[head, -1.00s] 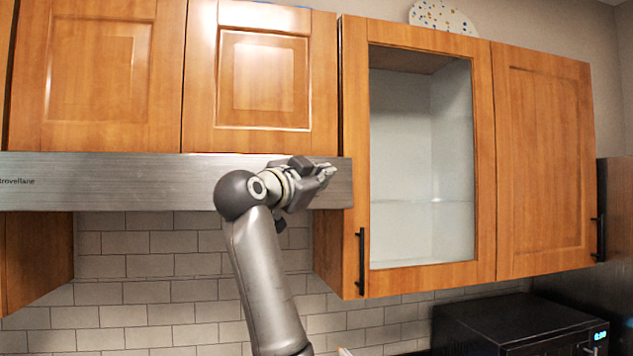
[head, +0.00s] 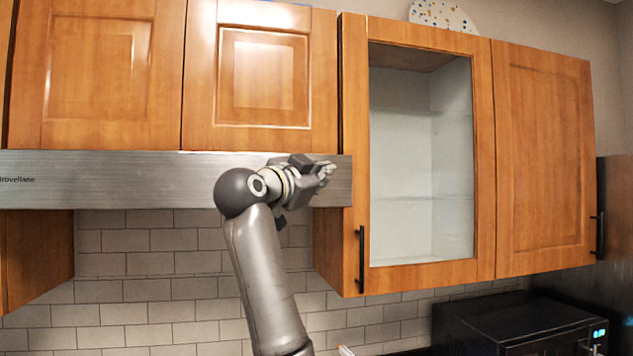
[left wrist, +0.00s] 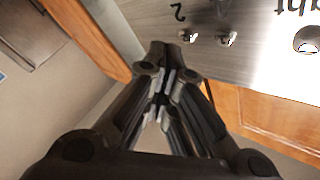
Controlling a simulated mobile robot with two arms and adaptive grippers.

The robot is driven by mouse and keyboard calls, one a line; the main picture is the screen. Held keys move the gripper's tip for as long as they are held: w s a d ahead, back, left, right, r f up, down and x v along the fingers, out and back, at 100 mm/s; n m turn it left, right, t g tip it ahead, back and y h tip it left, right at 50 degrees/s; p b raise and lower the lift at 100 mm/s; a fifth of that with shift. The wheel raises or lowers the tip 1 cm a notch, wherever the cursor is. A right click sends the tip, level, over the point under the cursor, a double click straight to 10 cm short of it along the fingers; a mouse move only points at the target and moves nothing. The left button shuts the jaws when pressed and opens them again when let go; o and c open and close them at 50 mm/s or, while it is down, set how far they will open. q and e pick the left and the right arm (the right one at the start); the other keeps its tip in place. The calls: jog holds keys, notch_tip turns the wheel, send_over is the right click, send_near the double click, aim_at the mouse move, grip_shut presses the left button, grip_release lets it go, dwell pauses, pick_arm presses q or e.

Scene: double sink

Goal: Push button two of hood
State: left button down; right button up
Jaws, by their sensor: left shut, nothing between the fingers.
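The range hood (head: 110,180) is a brushed-metal band under the upper cabinets. My left gripper (head: 326,172) is in front of its right end, with fingers shut and empty; its arm hides part of the hood front. In the left wrist view the panel appears upside down. A small shiny button (left wrist: 188,36) sits beside the printed "2", just past my shut left fingertips (left wrist: 161,88). A second small button (left wrist: 227,38) is to its right. Whether the fingertips touch the panel cannot be told. My right gripper is not in view.
A larger round control (left wrist: 307,40) is near the lettering ending in "ght". A glass-door cabinet (head: 420,160) hangs right of the hood, with a black handle (head: 361,260) below the gripper's right side. A black microwave (head: 515,325) is at lower right.

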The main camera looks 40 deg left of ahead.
pick_arm(q)
jog(key=shift+w+a, duration=0.15)
jog(key=shift+w+a, duration=0.15)
jog(key=shift+a, duration=0.1)
jog(key=shift+w, duration=0.15)
dwell(0.7)
jog(key=shift+s+d, duration=0.4)
jog(key=shift+s, duration=0.05)
dwell(0.3)
jog(key=s+d+b, duration=0.2)
jog(key=s+d, duration=0.2)
jog(key=shift+d+b, duration=0.3)
jog(key=shift+b, duration=0.1)
